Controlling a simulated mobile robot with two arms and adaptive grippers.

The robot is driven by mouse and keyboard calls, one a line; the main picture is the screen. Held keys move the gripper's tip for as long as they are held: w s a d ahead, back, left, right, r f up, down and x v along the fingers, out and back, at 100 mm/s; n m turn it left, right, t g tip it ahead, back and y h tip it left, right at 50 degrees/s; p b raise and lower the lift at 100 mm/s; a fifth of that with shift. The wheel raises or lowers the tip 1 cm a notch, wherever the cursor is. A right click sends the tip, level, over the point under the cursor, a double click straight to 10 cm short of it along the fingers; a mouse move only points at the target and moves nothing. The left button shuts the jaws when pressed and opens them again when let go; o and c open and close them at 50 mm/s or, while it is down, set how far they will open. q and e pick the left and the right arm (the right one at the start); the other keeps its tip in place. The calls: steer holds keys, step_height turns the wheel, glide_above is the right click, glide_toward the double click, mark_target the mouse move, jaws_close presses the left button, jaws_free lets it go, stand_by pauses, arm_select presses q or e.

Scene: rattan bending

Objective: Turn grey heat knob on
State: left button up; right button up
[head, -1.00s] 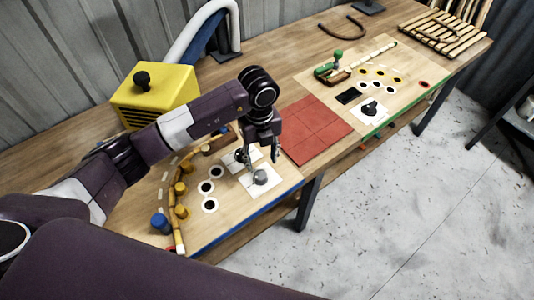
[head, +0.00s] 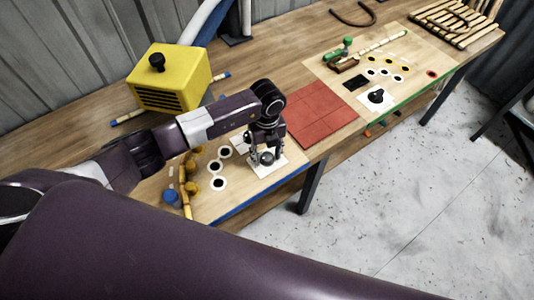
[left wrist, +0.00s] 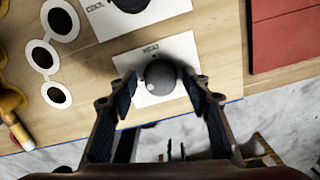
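The grey heat knob (head: 266,159) stands on a white plate on the left board, near its front edge. In the left wrist view the grey knob (left wrist: 161,75) is round, on a white plate labelled HEAT (left wrist: 183,44). My left gripper (head: 267,155) points down over the knob with its fingers apart. In the left wrist view the left gripper (left wrist: 166,86) has one fingertip on each side of the knob, with gaps visible; its exact height over the plate is unclear. My right gripper is not in view.
A dark knob on a plate labelled COOL (left wrist: 97,10) is just behind. White rings with dark centres (head: 215,165) and a bent rod held by yellow pegs (head: 191,187) lie to the left. A yellow box (head: 170,80) stands behind; a red mat (head: 320,115) lies to the right.

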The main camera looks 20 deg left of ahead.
arm_select(q)
steer(key=shift+w, duration=0.1)
steer(key=c, duration=0.8)
steer(key=shift+c, duration=1)
steer(key=shift+f+m+b, duration=0.1)
steer(key=shift+m+b, duration=0.2)
steer(key=shift+c, duration=0.3)
steer(key=shift+f+m+b, duration=0.1)
steer(key=shift+m+b, duration=0.8)
steer(key=m+b, duration=1.2)
steer(key=b, duration=0.1)
steer(key=shift+f+b, duration=0.1)
steer(key=shift+b, duration=0.3)
steer(key=shift+r+m+b, duration=0.25)
steer(key=shift+m+b, duration=1.4)
steer(key=shift+m, duration=0.15)
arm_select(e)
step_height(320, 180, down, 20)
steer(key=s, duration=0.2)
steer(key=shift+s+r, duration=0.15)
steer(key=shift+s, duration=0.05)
arm_select(q)
steer(key=o, duration=1.2)
steer(key=shift+c, duration=0.2)
